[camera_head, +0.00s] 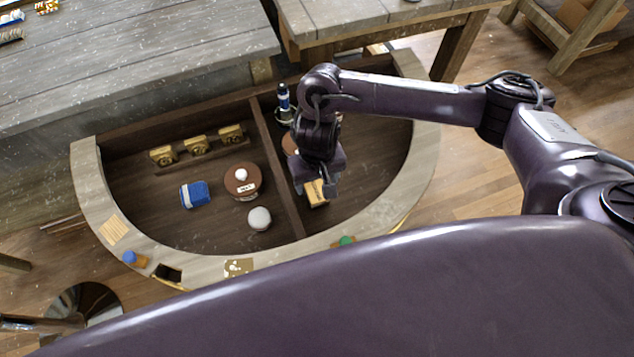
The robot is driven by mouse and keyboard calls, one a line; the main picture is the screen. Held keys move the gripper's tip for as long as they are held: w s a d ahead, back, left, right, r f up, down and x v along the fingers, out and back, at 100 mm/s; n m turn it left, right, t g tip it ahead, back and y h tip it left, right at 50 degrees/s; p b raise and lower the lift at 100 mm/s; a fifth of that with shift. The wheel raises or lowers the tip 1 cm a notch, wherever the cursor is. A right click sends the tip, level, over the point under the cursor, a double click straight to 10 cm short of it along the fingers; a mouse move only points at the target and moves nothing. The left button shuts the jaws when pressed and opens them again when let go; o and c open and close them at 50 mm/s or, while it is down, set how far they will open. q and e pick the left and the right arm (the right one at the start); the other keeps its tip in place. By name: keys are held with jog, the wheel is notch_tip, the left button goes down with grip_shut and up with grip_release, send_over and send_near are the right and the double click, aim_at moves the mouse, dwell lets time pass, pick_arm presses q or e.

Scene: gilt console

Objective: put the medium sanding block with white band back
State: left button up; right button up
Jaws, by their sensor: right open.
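A blue block with a white band (195,194) lies on the dark floor of the left compartment of the half-round console (88,178); it looks like the sanding block, though its size class is hard to judge. My right gripper (316,187) is open and points down into the right compartment. A small tan block with dark marks (317,194) shows right at its fingertips; I cannot tell whether they touch. The gripper is across the divider from the blue block, well to its right. My left gripper is not in view.
A divider (277,170) splits the console. Left of it are a brown round tin (243,181), a grey-white ball (259,219) and a rack of gold blocks (196,145). A dark bottle (284,103) stands right of it. A blue-topped item (131,258) sits on the rim.

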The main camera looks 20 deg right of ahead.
aim_at(317, 192)
pick_arm(q)
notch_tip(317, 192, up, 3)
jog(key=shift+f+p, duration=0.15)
jog(key=shift+p, duration=0.7)
pick_arm(e)
notch_tip(317, 192, up, 6)
jog(key=shift+f, duration=0.1)
